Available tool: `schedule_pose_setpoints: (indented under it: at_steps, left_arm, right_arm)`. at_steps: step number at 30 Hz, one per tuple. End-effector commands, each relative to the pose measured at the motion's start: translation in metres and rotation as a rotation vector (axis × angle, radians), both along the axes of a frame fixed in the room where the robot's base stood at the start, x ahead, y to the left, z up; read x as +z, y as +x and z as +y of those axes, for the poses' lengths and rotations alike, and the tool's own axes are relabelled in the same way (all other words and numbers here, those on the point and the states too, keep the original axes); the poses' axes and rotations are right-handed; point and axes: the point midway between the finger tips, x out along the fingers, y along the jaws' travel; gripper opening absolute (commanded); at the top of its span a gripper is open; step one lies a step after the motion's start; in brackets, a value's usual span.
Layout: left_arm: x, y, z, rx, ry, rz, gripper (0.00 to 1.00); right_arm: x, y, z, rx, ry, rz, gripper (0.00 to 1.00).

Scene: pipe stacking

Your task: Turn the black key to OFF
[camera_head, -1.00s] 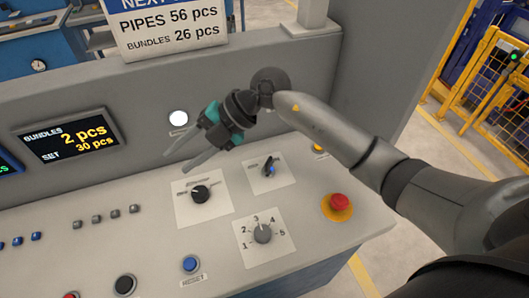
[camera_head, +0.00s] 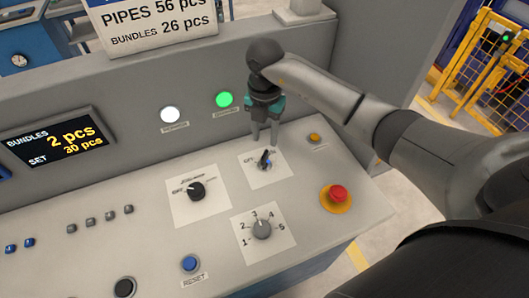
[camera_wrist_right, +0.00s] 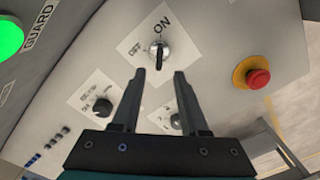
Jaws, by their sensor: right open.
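The black key (camera_head: 265,157) stands in a switch on a white plate (camera_head: 277,172) on the sloped console. In the right wrist view the key (camera_wrist_right: 159,51) lies in line with the ON label, and OFF is to its left. My right gripper (camera_head: 265,139) points down just behind the key in the head view. In the wrist view its two fingers (camera_wrist_right: 160,75) are apart and empty, with the key just beyond the gap between their tips. I see no contact with the key. My left gripper is not in view.
A black selector knob (camera_head: 196,191) is left of the key and a grey numbered knob (camera_head: 261,229) in front. A red emergency button (camera_head: 338,194) and a small yellow button (camera_head: 314,138) are to the right. A lit green lamp (camera_head: 224,99) is on the upright panel.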

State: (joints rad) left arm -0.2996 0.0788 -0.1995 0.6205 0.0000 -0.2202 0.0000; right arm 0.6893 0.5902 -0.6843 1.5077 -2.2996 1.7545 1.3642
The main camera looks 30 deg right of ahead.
Motion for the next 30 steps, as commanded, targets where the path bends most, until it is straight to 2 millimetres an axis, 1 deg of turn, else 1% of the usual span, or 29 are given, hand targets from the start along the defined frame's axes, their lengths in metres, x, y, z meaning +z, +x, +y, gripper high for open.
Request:
schedule_pose_setpoints:
  at_steps: [1, 6, 9, 12, 17, 25, 30]
  left_arm:
    - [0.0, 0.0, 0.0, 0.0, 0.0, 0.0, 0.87]
    - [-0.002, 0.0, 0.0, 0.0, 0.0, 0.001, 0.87]
    - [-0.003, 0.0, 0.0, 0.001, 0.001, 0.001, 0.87]
    - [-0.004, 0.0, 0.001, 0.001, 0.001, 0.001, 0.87]
    - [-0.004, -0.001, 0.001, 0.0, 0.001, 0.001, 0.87]
    - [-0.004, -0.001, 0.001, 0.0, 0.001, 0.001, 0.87]
    - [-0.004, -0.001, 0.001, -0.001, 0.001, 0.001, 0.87]
  right_arm:
    - [-0.013, -0.002, 0.001, -0.001, 0.002, 0.006, 0.44]
    - [-0.047, -0.001, 0.001, 0.0, 0.002, 0.003, 0.44]
    - [-0.062, -0.001, 0.001, 0.0, 0.002, 0.003, 0.44]
    - [-0.072, 0.0, 0.001, 0.001, 0.003, 0.001, 0.44]
    - [-0.079, 0.0, 0.001, 0.002, 0.003, 0.0, 0.44]
    - [-0.08, 0.0, 0.001, 0.002, 0.002, -0.001, 0.43]
    - [-0.08, 0.0, 0.001, 0.002, 0.002, -0.001, 0.23]
